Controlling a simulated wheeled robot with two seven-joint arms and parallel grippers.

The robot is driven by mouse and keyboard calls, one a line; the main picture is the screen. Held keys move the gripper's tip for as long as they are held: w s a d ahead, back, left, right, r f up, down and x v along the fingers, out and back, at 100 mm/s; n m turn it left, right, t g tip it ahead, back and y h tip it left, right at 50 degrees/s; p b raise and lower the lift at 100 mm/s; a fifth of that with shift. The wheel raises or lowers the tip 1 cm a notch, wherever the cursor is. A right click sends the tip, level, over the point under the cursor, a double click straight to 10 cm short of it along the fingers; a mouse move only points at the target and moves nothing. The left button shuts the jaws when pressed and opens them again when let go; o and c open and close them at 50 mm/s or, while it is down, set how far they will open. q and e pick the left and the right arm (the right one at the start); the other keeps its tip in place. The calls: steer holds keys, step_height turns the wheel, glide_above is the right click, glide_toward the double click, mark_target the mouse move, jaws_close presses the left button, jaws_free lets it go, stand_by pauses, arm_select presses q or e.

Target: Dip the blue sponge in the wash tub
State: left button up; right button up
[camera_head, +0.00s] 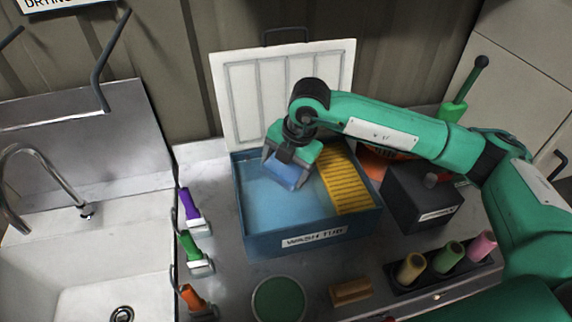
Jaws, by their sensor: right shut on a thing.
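The wash tub (309,238) is a blue open box with a white label, in the middle of the counter. Light blue water shows inside it, and a yellow ribbed board stands at its right side. My right gripper (287,167) reaches in from the right and is over the tub's inside. It is shut on the blue sponge (285,174), which hangs tilted below the fingers. I cannot tell whether the sponge touches the water. My left gripper is not in view.
A white panelled lid (250,90) stands upright behind the tub. A sink (90,240) is at the left, with several coloured-handled brushes along its edge. A dark box (420,200) stands right of the tub. A green round pad (279,300) and several coloured rolls lie in front.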

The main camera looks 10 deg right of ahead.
mark_target(288, 168)
steer(key=shift+d+f, duration=0.1)
steer(key=shift+f, duration=0.6)
steer(key=shift+b+x, duration=0.45)
steer(key=shift+x, duration=0.35)
step_height(288, 168, down, 11)
steer(key=b, duration=0.9)
steer(key=shift+s+d+f, duration=0.1)
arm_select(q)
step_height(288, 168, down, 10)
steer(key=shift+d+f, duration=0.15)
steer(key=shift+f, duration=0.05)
arm_select(e)
steer(key=shift+w+a+r+p+v, duration=0.1)
steer(key=shift+w+a+p+v, duration=0.25)
steer(key=shift+p+v, duration=1.05)
steer(key=shift+w+a+r+p+v, duration=0.2)
steer(key=shift+a+v, duration=0.25)
steer(key=shift+v, duration=2)
steer(key=shift+w+a+r+p+v, duration=0.15)
steer(key=shift+a+p+v, duration=0.25)
steer(key=shift+p+v, duration=1)
arm_select(q)
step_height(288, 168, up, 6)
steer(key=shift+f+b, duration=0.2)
steer(key=shift+b, duration=0.2)
arm_select(e)
steer(key=shift+v, duration=0.8)
